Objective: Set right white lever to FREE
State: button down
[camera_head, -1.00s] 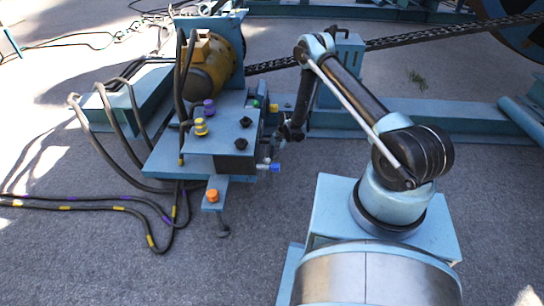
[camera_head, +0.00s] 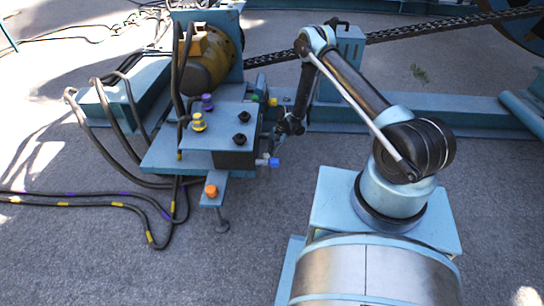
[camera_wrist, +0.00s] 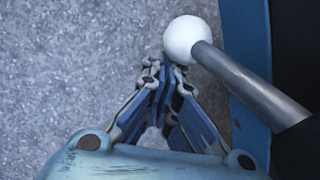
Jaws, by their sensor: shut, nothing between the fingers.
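A white ball knob (camera_wrist: 187,40) tops a lever with a grey shaft (camera_wrist: 245,82) in the wrist view. The shaft slants down right toward a dark body. My gripper (camera_wrist: 166,78) is shut and empty, its fingertips just below and left of the knob, touching or very close; I cannot tell which. In the head view my gripper (camera_head: 277,143) is at the right side of the blue valve block (camera_head: 234,140), small and partly hidden by the wrist. The white knob and any FREE marking cannot be made out there.
A blue-tipped fitting (camera_head: 273,162) sticks out below the gripper. Yellow (camera_head: 198,122), purple (camera_head: 207,102) and orange (camera_head: 211,190) knobs sit on the machine. Black hoses (camera_head: 125,205) loop at left. A blue beam (camera_head: 420,118) runs behind my arm. The grey ground in front is open.

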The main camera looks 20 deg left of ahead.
jog(key=v, duration=1.1)
jog(key=shift+w+d+r, duration=0.2)
jog(key=shift+r, duration=0.1)
